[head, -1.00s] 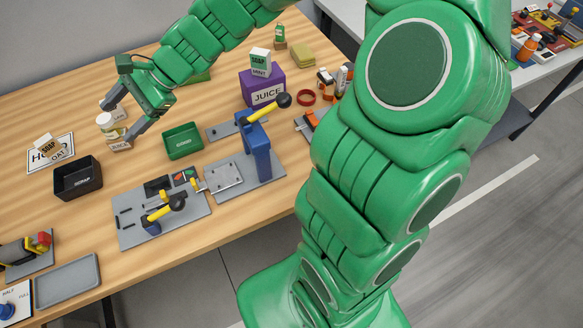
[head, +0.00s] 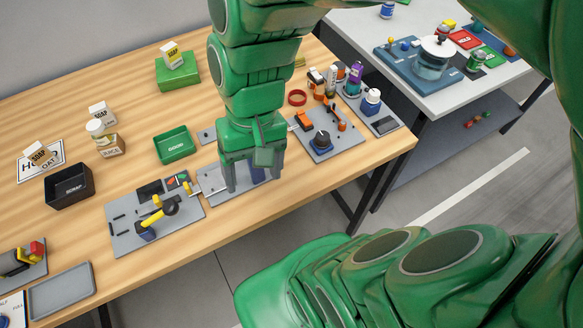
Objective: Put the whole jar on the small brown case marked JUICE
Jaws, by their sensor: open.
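The small brown case marked JUICE (head: 112,147) stands on the left part of the wooden table. A jar (head: 97,130) with a white lid and a pale label appears to stand upright on its left top; the exact contact is too small to tell. My gripper (head: 253,180) is open and empty, well to the right of the jar and case. Its fingers point down on either side of the blue post of a lever fixture, as seen from here. I cannot tell its height over that fixture.
A white box (head: 101,112) shows behind the jar. A black SCRAP bin (head: 68,187) and a green GOOD bin (head: 172,145) flank the case. A grey plate with a yellow-handled clamp (head: 155,220) lies in front. A green case (head: 178,72) stands at the back.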

